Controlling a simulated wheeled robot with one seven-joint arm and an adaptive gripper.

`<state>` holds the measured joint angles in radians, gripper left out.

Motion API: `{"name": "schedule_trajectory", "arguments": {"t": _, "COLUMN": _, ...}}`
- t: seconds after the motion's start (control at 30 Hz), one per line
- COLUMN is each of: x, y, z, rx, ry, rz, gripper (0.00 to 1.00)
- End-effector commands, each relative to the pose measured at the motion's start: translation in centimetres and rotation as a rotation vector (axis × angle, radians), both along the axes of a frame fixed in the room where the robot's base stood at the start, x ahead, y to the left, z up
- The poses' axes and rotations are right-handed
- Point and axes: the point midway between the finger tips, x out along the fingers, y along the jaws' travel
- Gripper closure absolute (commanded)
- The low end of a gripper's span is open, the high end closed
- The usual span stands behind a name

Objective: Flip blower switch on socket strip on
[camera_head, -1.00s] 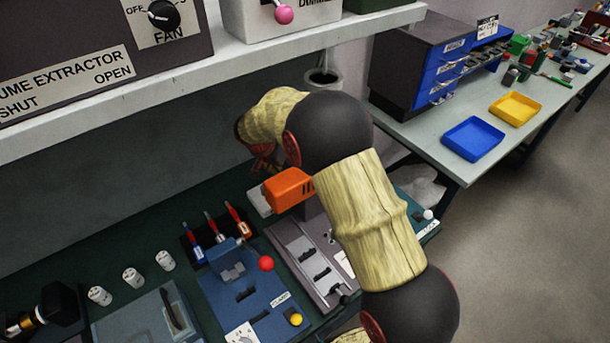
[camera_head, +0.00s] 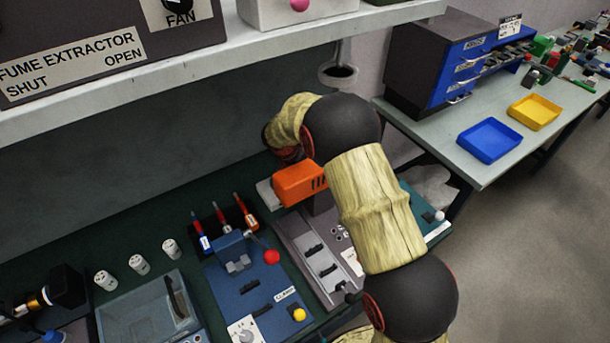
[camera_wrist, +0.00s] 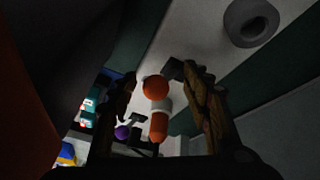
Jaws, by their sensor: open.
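I cannot make out a labelled blower switch or a socket strip in either view. In the wrist view my gripper (camera_wrist: 163,88) is open, one dark finger on each side of the picture. An orange ball (camera_wrist: 155,87) shows between the fingers, with an orange and white rounded piece (camera_wrist: 159,122) just below it. A purple knob (camera_wrist: 122,132) is lower left. I see no contact with these parts, though depth is hard to judge. In the head view my arm hides the gripper near the back wall, under the shelf.
A shelf (camera_head: 230,60) with the fume extractor box (camera_head: 70,40) overhangs the bench. Beneath my arm are an orange-headed machine (camera_head: 300,185) and a blue fixture with a red knob (camera_head: 271,257). A ring holder (camera_head: 338,75) hangs near the wall.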

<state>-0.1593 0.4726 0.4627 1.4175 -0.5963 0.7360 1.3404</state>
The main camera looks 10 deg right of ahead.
Motion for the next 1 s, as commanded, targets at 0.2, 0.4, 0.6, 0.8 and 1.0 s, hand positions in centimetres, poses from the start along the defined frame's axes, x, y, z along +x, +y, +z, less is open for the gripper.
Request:
{"name": "schedule_trajectory", "arguments": {"t": 0.2, "x": 0.01, "y": 0.02, "z": 0.08, "rx": 0.001, "ry": -0.001, "rz": 0.0, "gripper": 0.57}}
{"name": "schedule_trajectory", "arguments": {"t": 0.4, "x": 0.0, "y": 0.03, "z": 0.08, "rx": 0.001, "ry": -0.001, "rz": 0.0, "gripper": 0.68}}
{"name": "schedule_trajectory", "arguments": {"t": 0.6, "x": 0.0, "y": 0.05, "z": 0.08, "rx": 0.001, "ry": -0.001, "rz": 0.0, "gripper": 0.8}}
{"name": "schedule_trajectory", "arguments": {"t": 0.8, "x": 0.0, "y": 0.06, "z": 0.09, "rx": 0.001, "ry": -0.001, "rz": 0.0, "gripper": 0.91}}
{"name": "schedule_trajectory", "arguments": {"t": 1.0, "x": 0.01, "y": 0.06, "z": 0.08, "rx": 0.001, "ry": -0.001, "rz": -0.001, "gripper": 1.0}}
